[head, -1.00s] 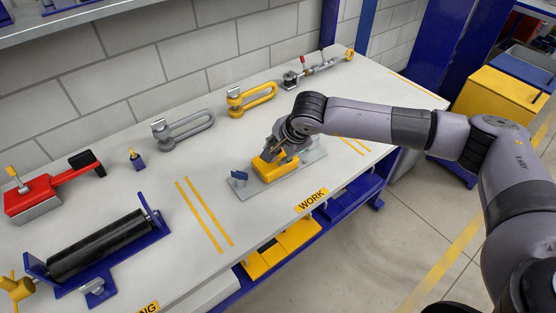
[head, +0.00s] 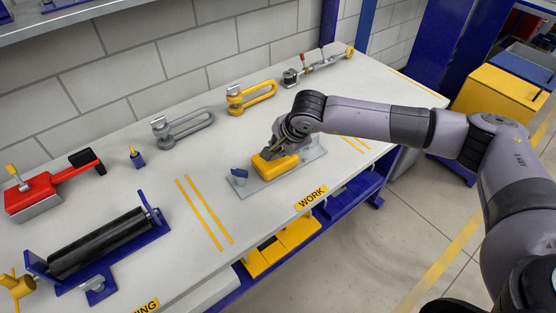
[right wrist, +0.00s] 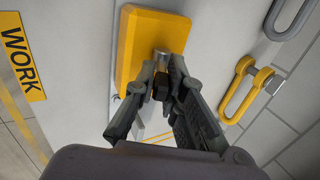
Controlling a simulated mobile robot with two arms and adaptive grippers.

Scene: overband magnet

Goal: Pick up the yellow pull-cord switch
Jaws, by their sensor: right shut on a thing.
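The yellow pull-cord switch (head: 268,166) is a yellow block on a grey plate (head: 246,188) in the work area of the bench. It fills the top middle of the right wrist view (right wrist: 138,50), with a short grey cylindrical part at its edge. My right gripper (head: 279,152) reaches down to the switch from the right. In the right wrist view its fingers (right wrist: 163,75) are close together, shut on the switch at its grey part. The fingers hide part of the grip. I cannot tell any gap between switch and plate. My left gripper is not in view.
A grey shackle (head: 183,128) and a yellow shackle (head: 250,97) lie behind the switch. A black roller in a blue frame (head: 163,225) and a red tool (head: 85,165) are at left. Bench space around the plate is mostly clear.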

